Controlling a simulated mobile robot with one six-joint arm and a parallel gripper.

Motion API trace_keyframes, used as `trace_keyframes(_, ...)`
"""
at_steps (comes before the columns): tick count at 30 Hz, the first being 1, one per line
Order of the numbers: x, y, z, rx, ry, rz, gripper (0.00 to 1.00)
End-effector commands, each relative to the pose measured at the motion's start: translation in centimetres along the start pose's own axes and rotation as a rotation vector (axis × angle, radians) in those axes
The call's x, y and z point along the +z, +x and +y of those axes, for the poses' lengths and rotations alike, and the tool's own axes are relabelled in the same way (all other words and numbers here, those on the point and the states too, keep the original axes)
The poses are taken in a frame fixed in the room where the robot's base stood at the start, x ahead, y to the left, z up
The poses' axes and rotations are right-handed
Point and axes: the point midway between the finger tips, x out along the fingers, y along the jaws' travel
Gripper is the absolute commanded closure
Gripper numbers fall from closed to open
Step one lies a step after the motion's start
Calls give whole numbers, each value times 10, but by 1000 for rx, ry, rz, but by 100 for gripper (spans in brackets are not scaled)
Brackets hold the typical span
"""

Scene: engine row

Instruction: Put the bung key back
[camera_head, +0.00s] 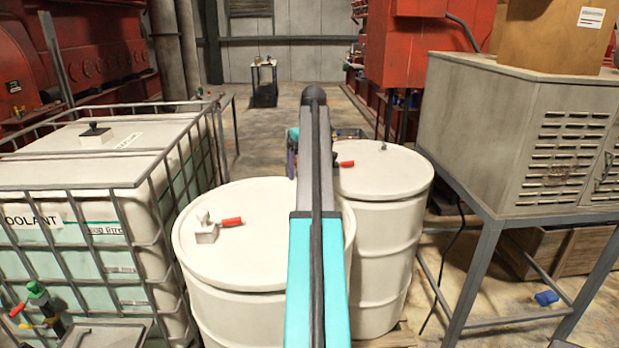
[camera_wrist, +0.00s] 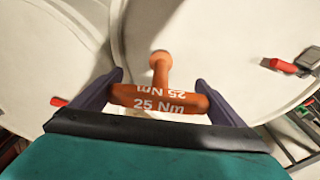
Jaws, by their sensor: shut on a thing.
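The bung key (camera_wrist: 160,103) is an orange T-shaped tool marked "25 Nm". My gripper (camera_wrist: 159,80) is shut on its crossbar, with one dark purple finger at each end. The key's stem points away from the gripper, over the pale drum tops in the wrist view. Whether its tip touches anything is not clear. In the head view my arm covers the key and most of the gripper. Two white drums stand under the arm: a left drum (camera_head: 262,254) and a right drum (camera_head: 385,205). No place clearly meant for the key can be made out.
Another red handle (camera_head: 346,164) shows on the right drum. A caged coolant tank (camera_head: 120,190) stands left, a grey vented cabinet (camera_head: 520,140) on a stand right. A small table (camera_head: 263,65) stands far back beyond open floor.

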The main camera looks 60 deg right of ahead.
Motion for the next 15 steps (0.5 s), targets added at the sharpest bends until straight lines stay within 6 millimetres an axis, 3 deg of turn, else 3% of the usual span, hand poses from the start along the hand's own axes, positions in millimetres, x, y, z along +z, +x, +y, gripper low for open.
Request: trace_keyframes(15, 5, 33, 0, 1, 0, 1, 33)
